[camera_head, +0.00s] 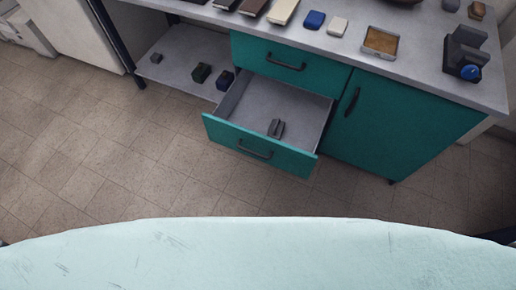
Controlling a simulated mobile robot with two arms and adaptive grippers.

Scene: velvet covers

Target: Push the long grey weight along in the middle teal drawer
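The middle teal drawer (228,130) is pulled open below a shut teal drawer (270,57) in the grey-topped bench. A small dark grey piece (276,128), seemingly the long grey weight, lies on the drawer's pale floor near the front panel, right of the middle. It looks like two upright parts side by side; its full shape is too small to tell. The rest of the drawer floor in view is bare. Neither of my grippers can be seen.
A teal cupboard door (390,120) is shut right of the drawer. Dark blocks (202,73) stand on a low shelf at the left. A tray (380,42) and several small items line the benchtop. Tiled floor (110,160) in front is clear. My pale body fills the bottom.

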